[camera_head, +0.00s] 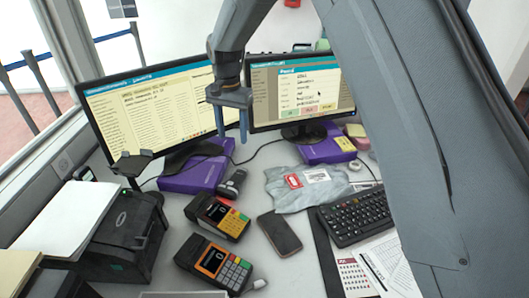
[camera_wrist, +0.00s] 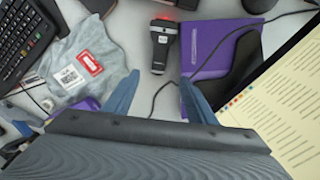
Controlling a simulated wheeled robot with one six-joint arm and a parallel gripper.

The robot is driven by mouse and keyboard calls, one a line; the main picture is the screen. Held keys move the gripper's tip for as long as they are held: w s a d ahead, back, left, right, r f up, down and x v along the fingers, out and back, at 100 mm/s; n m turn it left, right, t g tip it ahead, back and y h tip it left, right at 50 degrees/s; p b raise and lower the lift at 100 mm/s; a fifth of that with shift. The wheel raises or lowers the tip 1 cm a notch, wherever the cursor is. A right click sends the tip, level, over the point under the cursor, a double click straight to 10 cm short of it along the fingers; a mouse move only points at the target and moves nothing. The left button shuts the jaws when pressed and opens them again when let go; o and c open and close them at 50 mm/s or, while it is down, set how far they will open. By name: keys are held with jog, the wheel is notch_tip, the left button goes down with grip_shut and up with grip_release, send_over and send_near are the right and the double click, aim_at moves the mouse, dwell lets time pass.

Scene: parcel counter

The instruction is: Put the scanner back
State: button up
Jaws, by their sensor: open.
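The scanner (camera_head: 232,184) is a dark handheld device lying on the white counter beside a purple box (camera_head: 196,174). In the wrist view the scanner (camera_wrist: 160,48) shows a red end and a small white label, with a cable close by. My gripper (camera_head: 233,138) is open and empty, pointing down above the counter in front of the two monitors. In the wrist view its fingertips (camera_wrist: 158,80) are spread, with the scanner in line with the gap between them. A small black stand (camera_head: 132,166) rises at the left, near the left monitor; I cannot tell if it is the scanner's holder.
Two card terminals (camera_head: 217,216) (camera_head: 214,262) and a phone (camera_head: 279,234) lie in front of the scanner. A grey plastic mailer (camera_head: 300,192) and a keyboard (camera_head: 356,213) are to the right. A black printer (camera_head: 126,232) stands left. Monitors (camera_head: 150,105) (camera_head: 301,90) stand behind.

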jog(key=s+d+r+n, duration=0.1)
jog(key=s+d, duration=0.5)
jog(key=d, duration=0.4)
jog(key=s+d+r+n, duration=0.1)
jog(key=s+d, duration=0.5)
jog(key=d, duration=0.3)
jog(key=s+d+f+n, duration=0.1)
jog(key=s+d, duration=0.3)
jog(key=s, duration=0.3)
jog(key=s+d+f+n, duration=0.1)
jog(key=s+d, duration=0.4)
jog(key=s, duration=0.3)
jog(key=shift+s+d+f+t, duration=0.15)
jog(key=shift+s+d+t, duration=0.15)
jog(key=shift+t, duration=0.1)
